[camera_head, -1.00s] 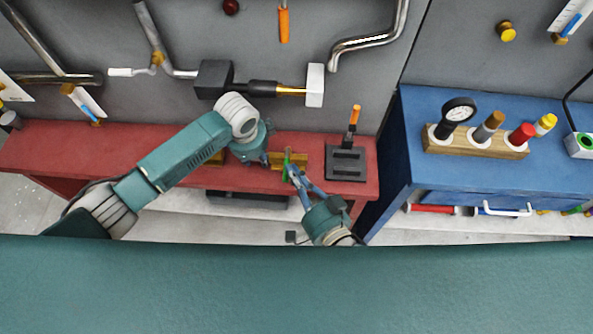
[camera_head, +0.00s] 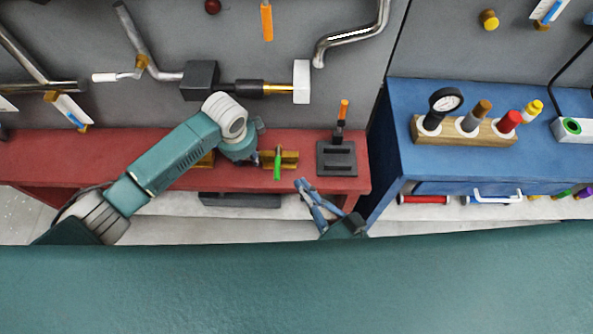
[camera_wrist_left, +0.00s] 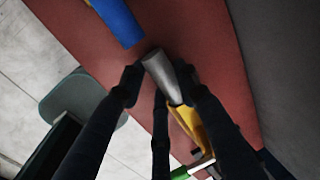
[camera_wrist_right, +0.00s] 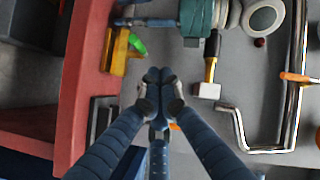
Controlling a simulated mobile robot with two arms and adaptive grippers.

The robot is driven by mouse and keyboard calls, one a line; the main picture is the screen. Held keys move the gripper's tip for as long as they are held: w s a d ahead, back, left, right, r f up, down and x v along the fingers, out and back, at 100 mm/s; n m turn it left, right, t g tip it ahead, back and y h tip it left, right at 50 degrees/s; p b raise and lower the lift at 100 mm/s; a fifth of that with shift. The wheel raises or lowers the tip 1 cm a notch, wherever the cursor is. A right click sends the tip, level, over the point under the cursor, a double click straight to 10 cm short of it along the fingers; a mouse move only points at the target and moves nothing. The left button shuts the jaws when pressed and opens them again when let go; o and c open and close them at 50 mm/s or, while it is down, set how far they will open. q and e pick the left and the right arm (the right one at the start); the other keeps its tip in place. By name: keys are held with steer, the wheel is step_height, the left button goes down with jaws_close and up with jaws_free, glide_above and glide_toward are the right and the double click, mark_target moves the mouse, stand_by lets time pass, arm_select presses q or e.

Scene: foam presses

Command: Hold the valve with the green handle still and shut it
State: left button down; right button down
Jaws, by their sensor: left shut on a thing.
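The valve has a brass body (camera_head: 291,159) and a green handle (camera_head: 277,164), and lies on the red bench. The handle points crosswise to the body. My left gripper (camera_head: 259,157) is at the valve's left end. In the left wrist view its fingers sit either side of a grey metal cylinder (camera_wrist_left: 163,76) in line with the brass body (camera_wrist_left: 190,123); the green handle (camera_wrist_left: 181,173) is partly hidden there. My right gripper (camera_head: 300,185) is in front of the valve, apart from it. In the right wrist view its fingertips (camera_wrist_right: 154,78) meet, with nothing between them.
A black block (camera_head: 337,160) with an orange-handled tool (camera_head: 342,112) stands right of the valve. The blue bench (camera_head: 395,115) is further right, with a wooden holder (camera_head: 470,133). Pipes and a horizontal mallet-like tool (camera_head: 302,82) are on the grey wall panel above.

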steer(key=s, duration=0.3)
steer(key=shift+s+d+r, duration=0.3)
steer(key=shift+s, duration=0.05)
arm_select(q)
steer(key=c, duration=1.2)
jaws_free()
